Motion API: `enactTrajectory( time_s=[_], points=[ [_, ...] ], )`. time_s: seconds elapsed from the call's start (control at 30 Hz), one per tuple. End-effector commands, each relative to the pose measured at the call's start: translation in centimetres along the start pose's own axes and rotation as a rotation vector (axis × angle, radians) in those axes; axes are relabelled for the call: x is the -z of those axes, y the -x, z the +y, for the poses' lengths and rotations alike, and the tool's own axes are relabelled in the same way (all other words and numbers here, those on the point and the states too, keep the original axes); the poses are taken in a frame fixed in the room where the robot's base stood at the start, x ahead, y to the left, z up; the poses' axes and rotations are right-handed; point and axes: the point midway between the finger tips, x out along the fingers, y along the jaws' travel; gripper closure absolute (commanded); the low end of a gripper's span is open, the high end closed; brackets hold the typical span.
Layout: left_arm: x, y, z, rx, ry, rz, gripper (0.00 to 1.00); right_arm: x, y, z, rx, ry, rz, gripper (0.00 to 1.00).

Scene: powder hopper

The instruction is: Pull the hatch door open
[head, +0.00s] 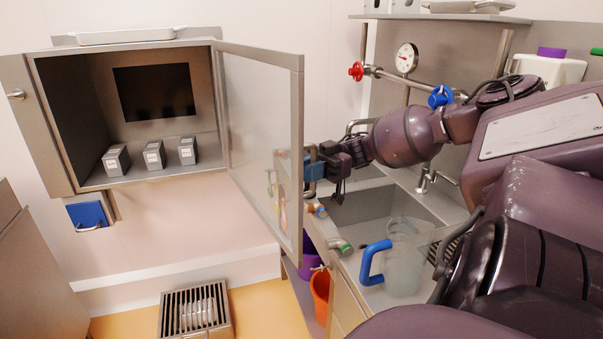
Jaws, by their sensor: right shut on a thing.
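The hatch door (262,140), a glass pane in a steel frame, stands swung out from the right side of the hatch cabinet (222,38). The cabinet's inside is in plain view. My right gripper (312,168) is at the door's free edge, shut on the door handle, which the fingers mostly hide. My left gripper is not in view.
Three small grey boxes (154,155) stand inside the cabinet. To the right are a sink (350,205), a clear jug with a blue handle (405,260), and a pipe with a red valve (356,71). A floor grate (195,310) lies below; the floor beside it is clear.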

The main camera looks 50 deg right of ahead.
Motion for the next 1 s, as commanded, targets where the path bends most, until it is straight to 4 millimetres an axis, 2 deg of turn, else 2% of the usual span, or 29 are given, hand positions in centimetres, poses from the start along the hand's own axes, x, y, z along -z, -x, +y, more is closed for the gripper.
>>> enactTrajectory(
  time_s=[0.03, 0.2, 0.23, 0.3, 1.0],
  points=[
    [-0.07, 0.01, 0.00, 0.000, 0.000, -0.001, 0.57, -0.95, -0.14, -0.89, 0.023, -0.023, 0.000, 1.00],
    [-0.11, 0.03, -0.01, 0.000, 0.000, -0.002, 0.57, -0.94, -0.14, -0.89, 0.023, -0.023, 0.000, 1.00],
    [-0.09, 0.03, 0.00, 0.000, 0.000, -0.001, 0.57, -0.95, -0.14, -0.89, 0.023, -0.023, 0.000, 0.79],
    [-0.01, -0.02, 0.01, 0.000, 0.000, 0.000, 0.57, -0.91, -0.13, -0.86, 0.022, -0.022, -0.001, 0.73],
    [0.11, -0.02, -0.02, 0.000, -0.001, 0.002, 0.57, -0.34, -0.12, -0.60, 0.019, -0.011, 0.001, 0.73]
  ],
)
